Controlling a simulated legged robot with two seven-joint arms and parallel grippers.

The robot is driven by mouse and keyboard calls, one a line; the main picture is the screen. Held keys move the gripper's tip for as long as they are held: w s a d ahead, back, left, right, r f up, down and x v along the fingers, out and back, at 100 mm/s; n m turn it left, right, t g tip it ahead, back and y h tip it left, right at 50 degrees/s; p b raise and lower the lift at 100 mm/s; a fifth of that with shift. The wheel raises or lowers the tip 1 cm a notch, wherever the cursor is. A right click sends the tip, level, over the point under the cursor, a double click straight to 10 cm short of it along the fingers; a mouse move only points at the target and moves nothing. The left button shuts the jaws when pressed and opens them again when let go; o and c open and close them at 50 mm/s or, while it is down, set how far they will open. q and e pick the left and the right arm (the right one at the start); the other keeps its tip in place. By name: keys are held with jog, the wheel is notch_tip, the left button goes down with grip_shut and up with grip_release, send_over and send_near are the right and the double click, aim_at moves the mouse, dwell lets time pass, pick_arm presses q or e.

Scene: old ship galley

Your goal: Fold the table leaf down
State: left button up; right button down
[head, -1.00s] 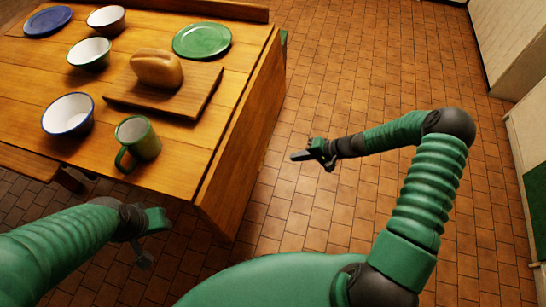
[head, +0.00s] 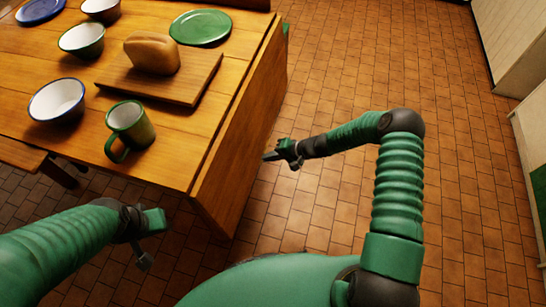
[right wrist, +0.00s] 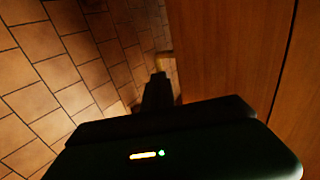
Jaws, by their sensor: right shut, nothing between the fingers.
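The wooden table (head: 168,172) stands at the left in the head view. Its leaf (head: 240,135) hangs steeply down along the table's right side; I cannot tell whether it is fully vertical. The leaf's wood also seems to fill the right of the right wrist view (right wrist: 228,50). My right gripper (head: 270,155) is shut and empty, close to the leaf's outer face; I cannot tell whether it touches. Its dark fingers show in the right wrist view (right wrist: 158,92). My left gripper (head: 150,240) is low in front of the table's near edge, and its opening is unclear.
On the tabletop are a loaf (head: 152,53) on a board (head: 190,85), a green mug (head: 130,127), a green plate (head: 200,27), a blue plate (head: 40,9) and bowls (head: 57,100). A bench (head: 22,157) is at the left. The tiled floor (head: 340,80) right of the table is clear.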

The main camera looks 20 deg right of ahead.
jog(key=shift+t+y, duration=0.6)
jog(key=shift+y, duration=0.2)
jog(key=w+a+b, duration=0.1)
jog(key=a, duration=0.1)
jog(key=w+a+b, duration=0.1)
jog(key=a+b, duration=0.1)
jog(key=shift+w+f, duration=0.2)
